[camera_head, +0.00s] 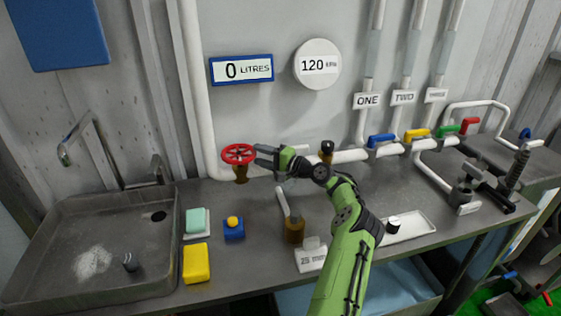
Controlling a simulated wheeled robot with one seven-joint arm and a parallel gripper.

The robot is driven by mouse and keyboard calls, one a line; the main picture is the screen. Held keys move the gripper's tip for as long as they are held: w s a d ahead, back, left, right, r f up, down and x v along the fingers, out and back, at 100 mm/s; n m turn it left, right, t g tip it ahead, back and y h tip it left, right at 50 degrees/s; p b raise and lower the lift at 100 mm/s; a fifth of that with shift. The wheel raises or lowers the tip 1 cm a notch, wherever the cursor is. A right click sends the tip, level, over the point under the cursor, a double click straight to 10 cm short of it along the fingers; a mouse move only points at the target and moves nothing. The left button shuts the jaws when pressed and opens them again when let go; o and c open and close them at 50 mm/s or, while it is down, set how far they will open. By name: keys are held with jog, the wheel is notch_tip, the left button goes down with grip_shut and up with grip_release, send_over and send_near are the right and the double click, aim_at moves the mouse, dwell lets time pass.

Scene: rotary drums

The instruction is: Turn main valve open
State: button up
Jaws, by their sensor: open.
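The main valve is a red handwheel (238,154) on a brass stem, in line with a white pipe at the back of the bench, left of centre. My gripper (265,156) is at the end of the green arm, just right of the red wheel. Its jaws are open and point left toward the wheel's right rim. Whether a finger touches the rim, I cannot tell. A display (241,69) above reads 0 LITRES, and a round gauge (317,64) reads 120 with small lettering.
A sink (90,250) with a tap is at the left. Blue, yellow, green and red valve levers (417,134) are at the right.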

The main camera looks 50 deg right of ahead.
jog(key=s, duration=1)
jog(key=shift+d, duration=0.45)
